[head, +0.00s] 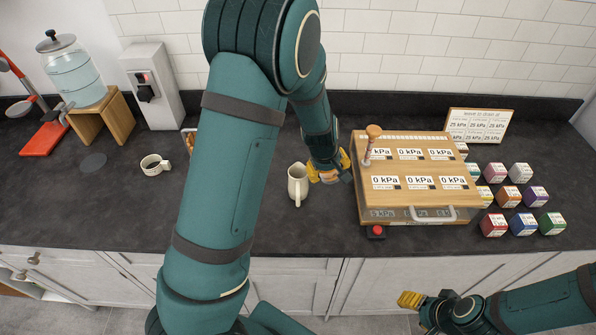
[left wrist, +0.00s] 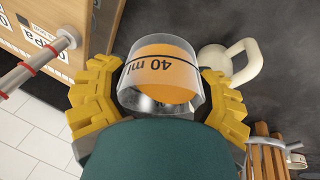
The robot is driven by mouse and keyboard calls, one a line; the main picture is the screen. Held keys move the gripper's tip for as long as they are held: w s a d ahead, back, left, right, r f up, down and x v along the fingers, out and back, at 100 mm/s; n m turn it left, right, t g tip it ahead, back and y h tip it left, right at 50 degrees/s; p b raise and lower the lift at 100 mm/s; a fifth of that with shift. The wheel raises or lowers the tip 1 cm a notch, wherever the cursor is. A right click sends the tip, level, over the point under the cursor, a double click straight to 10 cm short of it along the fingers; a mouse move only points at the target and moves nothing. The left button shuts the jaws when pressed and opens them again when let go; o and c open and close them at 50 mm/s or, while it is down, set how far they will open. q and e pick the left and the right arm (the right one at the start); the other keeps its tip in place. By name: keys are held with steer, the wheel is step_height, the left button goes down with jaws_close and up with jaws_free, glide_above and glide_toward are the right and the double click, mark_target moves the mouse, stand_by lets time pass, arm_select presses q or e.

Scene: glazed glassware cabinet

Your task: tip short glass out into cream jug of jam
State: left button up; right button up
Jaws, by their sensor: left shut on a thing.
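My left gripper (head: 328,174) is shut on the short glass (left wrist: 160,75), a clear tumbler with orange content and a "40 ml" mark. In the left wrist view the yellow fingers (left wrist: 160,100) grip it from both sides. The cream jug (head: 297,184) stands upright on the dark counter, just left of the held glass in the head view. It also shows beyond the glass in the left wrist view (left wrist: 228,64). The jug's contents cannot be made out. My right gripper (head: 410,300) is low in front of the counter, away from both; its finger opening is unclear.
A wooden case with kPa labels (head: 418,165) stands close right of the left gripper, with coloured cubes (head: 508,198) beyond. A white mug (head: 155,164) and a water dispenser (head: 74,72) stand at left. The counter front of the jug is clear.

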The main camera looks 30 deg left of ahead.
arm_select(q)
steer(key=shift+a+r+h, duration=0.1)
steer(key=shift+a+h, duration=0.2)
steer(key=shift+s+a+r+h, duration=0.1)
steer(key=shift+a+h, duration=0.15)
steer(key=shift+h, duration=0.05)
steer(key=shift+s+a+r+t+h, duration=0.1)
steer(key=shift+a+r+t+h, duration=0.2)
steer(key=shift+a+h, duration=0.4)
steer(key=shift+a+r+n+h, duration=0.1)
steer(key=shift+a+n+h, duration=0.15)
steer(key=shift+n+h, duration=0.05)
steer(key=shift+s, duration=0.1)
steer(key=shift+a+r+h, duration=0.15)
steer(key=shift+h, duration=0.25)
steer(key=shift+a+t+h+b, duration=0.1)
steer(key=shift+t+h+b, duration=0.2)
steer(key=shift+r+h+b, duration=0.2)
steer(key=shift+h+b, duration=0.2)
steer(key=shift+b, duration=0.1)
